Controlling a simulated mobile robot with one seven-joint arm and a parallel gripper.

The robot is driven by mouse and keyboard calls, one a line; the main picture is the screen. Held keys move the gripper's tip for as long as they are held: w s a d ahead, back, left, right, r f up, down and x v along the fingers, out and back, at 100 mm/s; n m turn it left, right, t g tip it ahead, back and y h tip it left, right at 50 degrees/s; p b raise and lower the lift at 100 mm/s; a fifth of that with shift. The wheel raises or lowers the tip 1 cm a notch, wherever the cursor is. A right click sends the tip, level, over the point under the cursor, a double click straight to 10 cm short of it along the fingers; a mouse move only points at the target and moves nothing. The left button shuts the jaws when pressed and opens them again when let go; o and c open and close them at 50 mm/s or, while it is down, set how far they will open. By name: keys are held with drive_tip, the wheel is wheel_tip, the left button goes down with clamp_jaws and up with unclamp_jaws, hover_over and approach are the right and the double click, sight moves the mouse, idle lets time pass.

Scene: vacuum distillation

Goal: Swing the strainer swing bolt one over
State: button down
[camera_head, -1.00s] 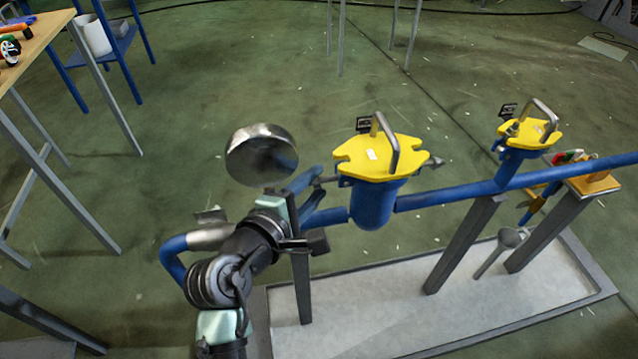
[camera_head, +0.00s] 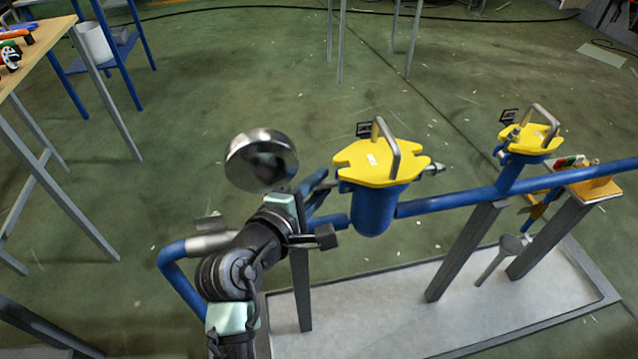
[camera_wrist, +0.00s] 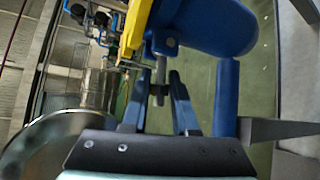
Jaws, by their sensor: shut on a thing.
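The nearer strainer has a yellow lid (camera_head: 365,171) with a bent handle, on a blue body (camera_head: 374,210). In the wrist view the lid (camera_wrist: 135,28) and body (camera_wrist: 212,22) fill the top. A grey swing bolt (camera_wrist: 160,68) runs beside the lid's edge, down between my fingers. My gripper (camera_wrist: 161,85) is shut on it. In the head view my gripper (camera_head: 322,182) reaches the strainer's left side, and the held bolt is hard to make out there. Another bolt (camera_head: 434,169) sticks out at the strainer's right side.
A round metal gauge (camera_head: 261,160) stands close to my wrist. A blue pipe (camera_head: 440,200) links to a second yellow-lidded strainer (camera_head: 528,137) at right. A grey-rimmed tray (camera_head: 390,325) lies below. A wooden-topped table (camera_head: 35,45) is at far left.

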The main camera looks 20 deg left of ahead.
drive_tip(key=shift+r, duration=0.1)
drive_tip(key=r+p, duration=0.1)
drive_tip(key=p, duration=0.2)
drive_tip(key=shift+m+g, duration=0.3)
drive_tip(key=g+y+p, duration=0.1)
drive_tip(key=p, duration=0.4)
drive_tip(key=shift+d+r+m, duration=0.1)
drive_tip(key=shift+r+m, duration=0.3)
drive_tip(key=p, duration=0.2)
drive_tip(key=m+g+y+p, duration=0.1)
drive_tip(key=p, duration=0.2)
drive_tip(key=shift+r, duration=0.25)
drive_tip(key=shift+w+m+g+y+p, duration=0.1)
drive_tip(key=shift+m+g+y+p, duration=0.25)
drive_tip(key=shift+p, duration=0.9)
drive_tip(key=shift+d+f+p, duration=0.1)
drive_tip(key=shift+f+p, duration=0.05)
drive_tip(key=shift+p, duration=0.15)
drive_tip(key=c, duration=0.9)
unclamp_jaws()
drive_tip(key=shift+c, duration=0.2)
